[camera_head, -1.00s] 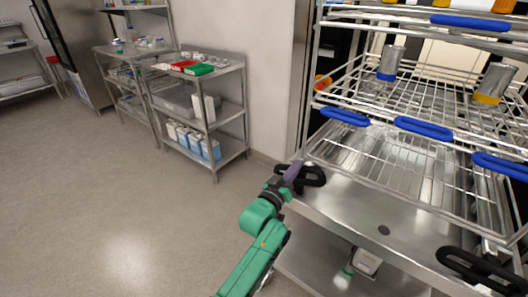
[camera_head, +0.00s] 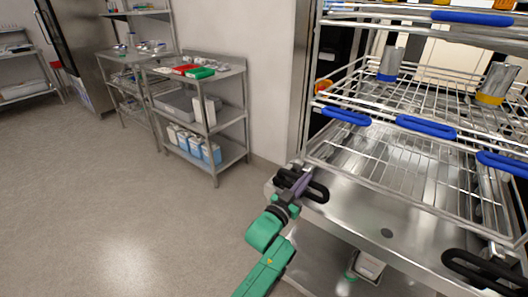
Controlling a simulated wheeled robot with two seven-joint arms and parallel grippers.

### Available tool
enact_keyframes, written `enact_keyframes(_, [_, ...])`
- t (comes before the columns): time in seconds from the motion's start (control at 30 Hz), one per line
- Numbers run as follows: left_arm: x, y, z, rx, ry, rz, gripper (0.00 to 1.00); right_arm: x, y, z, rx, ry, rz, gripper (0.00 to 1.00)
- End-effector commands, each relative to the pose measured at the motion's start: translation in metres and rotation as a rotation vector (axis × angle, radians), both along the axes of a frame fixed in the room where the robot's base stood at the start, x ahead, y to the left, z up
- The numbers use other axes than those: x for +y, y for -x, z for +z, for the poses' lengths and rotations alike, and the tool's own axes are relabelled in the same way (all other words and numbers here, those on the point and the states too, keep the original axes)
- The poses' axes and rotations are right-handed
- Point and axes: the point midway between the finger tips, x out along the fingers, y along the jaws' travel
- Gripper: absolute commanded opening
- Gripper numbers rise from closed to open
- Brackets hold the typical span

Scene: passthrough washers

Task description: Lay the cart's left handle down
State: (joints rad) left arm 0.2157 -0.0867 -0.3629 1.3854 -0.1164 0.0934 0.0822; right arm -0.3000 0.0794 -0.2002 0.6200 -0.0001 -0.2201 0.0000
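The steel cart (camera_head: 350,205) stands at the right, in front of the washer. Its black left handle (camera_head: 318,191) is a loop at the cart's left front corner. Whether it lies flat or is raised is hard to tell. My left gripper (camera_head: 301,185), on a green arm, is at this handle. A purple finger overlaps the middle of the loop and hides part of it. The finger gap is too small to judge. The black right handle (camera_head: 482,270) is at the cart's lower right. My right gripper is not in view.
A wire rack (camera_head: 400,165) with blue grips and metal cups sits above the cart top. A white box (camera_head: 369,267) is on the cart's lower shelf. A steel shelf unit (camera_head: 232,153) with bottles stands back left. Open floor (camera_head: 110,200) lies at the left.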

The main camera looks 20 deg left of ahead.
Motion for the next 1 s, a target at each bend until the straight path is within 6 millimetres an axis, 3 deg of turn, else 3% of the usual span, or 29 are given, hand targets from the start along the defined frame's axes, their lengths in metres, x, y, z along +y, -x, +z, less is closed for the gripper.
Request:
enact_keyframes(0.27, [0.001,-0.001,0.004,0.000,0.001,0.001,0.00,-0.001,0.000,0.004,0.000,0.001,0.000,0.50])
enact_keyframes(0.5, [0.005,-0.010,0.050,-0.002,0.000,0.003,0.00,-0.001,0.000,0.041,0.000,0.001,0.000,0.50])
enact_keyframes(0.57, [0.012,0.004,0.035,0.005,-0.001,0.004,0.00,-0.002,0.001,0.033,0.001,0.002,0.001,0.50])
enact_keyframes(0.8, [0.035,0.065,0.026,0.004,0.000,0.003,0.00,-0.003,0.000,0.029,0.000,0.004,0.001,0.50])
enact_keyframes(1.0, [0.042,0.083,0.025,0.000,0.000,0.003,0.00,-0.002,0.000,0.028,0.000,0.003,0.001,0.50])
